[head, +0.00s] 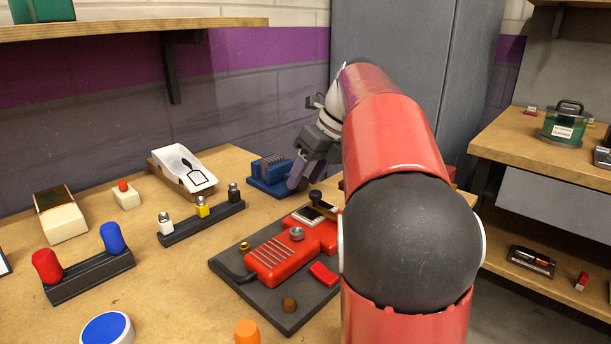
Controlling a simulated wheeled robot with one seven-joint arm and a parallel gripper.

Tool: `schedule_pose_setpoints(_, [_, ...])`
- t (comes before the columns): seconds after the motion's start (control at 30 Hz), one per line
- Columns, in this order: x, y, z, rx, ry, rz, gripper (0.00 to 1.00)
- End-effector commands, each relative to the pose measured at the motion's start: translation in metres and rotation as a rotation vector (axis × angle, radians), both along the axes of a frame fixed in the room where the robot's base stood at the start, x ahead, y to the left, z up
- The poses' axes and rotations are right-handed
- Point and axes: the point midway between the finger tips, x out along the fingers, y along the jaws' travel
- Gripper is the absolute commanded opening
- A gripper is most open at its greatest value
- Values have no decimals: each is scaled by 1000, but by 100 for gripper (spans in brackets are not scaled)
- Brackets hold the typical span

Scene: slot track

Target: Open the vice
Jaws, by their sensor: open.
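A small blue block-like fixture (268,177) with a ribbed top stands near the back edge of the wooden bench; it looks like the vice. Its right side is partly hidden by my gripper, and I cannot tell how far apart its jaws are. My gripper (305,180) points downward with purple fingers just right of the blue fixture. It is open, with nothing seen between the fingers. I cannot tell whether a finger touches the fixture.
A red device (290,255) on a dark board (233,272) lies in front of my gripper. A dark rack (203,222) with several small bottles and a white tray (183,166) stand to the left. My arm hides the bench's right side.

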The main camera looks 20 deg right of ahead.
Motion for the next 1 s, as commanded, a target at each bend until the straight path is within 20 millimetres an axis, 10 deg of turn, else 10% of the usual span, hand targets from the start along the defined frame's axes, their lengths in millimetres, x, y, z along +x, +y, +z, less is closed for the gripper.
schedule_pose_setpoints(0.33, [1,2,-5,0,0,0,48])
schedule_pose_setpoints(0.67, [1,1,-4,0,0,0,5])
schedule_pose_setpoints(1.0, [0,3,-4,-50,-22,2,5])
